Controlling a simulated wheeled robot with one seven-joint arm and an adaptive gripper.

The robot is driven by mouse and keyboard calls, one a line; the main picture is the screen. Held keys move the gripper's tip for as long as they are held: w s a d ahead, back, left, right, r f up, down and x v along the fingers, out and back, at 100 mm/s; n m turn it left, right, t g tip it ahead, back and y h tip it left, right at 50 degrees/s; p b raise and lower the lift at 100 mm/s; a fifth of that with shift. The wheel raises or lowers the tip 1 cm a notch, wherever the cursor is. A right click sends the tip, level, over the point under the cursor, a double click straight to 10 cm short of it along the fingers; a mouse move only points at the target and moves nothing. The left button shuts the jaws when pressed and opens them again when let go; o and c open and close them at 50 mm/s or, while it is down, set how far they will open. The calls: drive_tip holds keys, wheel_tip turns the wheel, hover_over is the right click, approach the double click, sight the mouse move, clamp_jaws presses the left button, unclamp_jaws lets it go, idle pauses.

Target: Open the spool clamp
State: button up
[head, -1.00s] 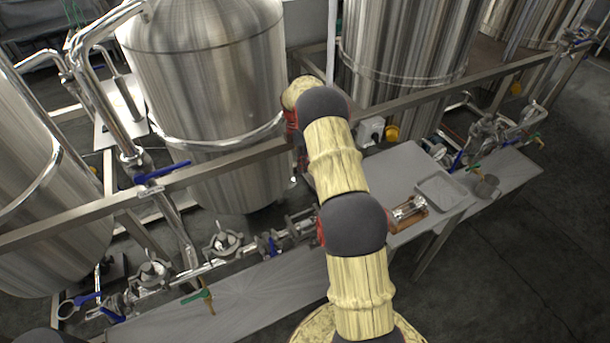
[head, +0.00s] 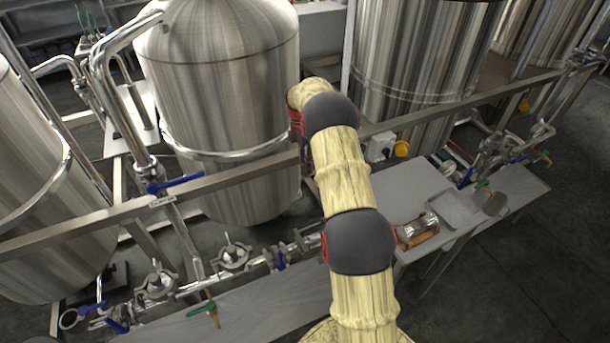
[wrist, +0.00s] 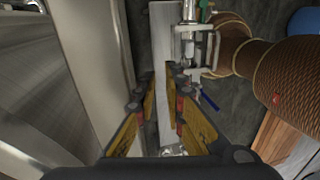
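Two metal clamps with upright wing nuts sit on the low pipe run in the head view, one nearer the middle (head: 233,256) and one further left (head: 158,284). I cannot tell which is the spool clamp. In the wrist view my gripper (wrist: 158,98) is open, its two yellow-and-black fingers apart with nothing held between them. Shiny pipe fittings (wrist: 204,48) show beyond and to the right of the fingertips, apart from them. A small shiny metal part (wrist: 173,150) shows low between the fingers. My gripper is hidden in the head view behind my arm and the frame beam.
A steel frame beam (head: 235,178) crosses in front of the large tank (head: 225,90). A blue-handled valve (head: 175,184) stands at the left. A grey bench (head: 265,303) lies below the pipe run. A table with a metal tray (head: 455,210) is at right.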

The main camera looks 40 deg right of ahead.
drive_tip(key=r, duration=0.1)
drive_tip(key=d, duration=0.1)
drive_tip(key=r, duration=0.1)
drive_tip(key=shift+s+d+r, duration=0.25)
drive_tip(key=shift+d+r, duration=0.05)
drive_tip(key=shift+d, duration=0.1)
drive_tip(key=shift+s+f, duration=0.1)
drive_tip(key=shift+s, duration=0.05)
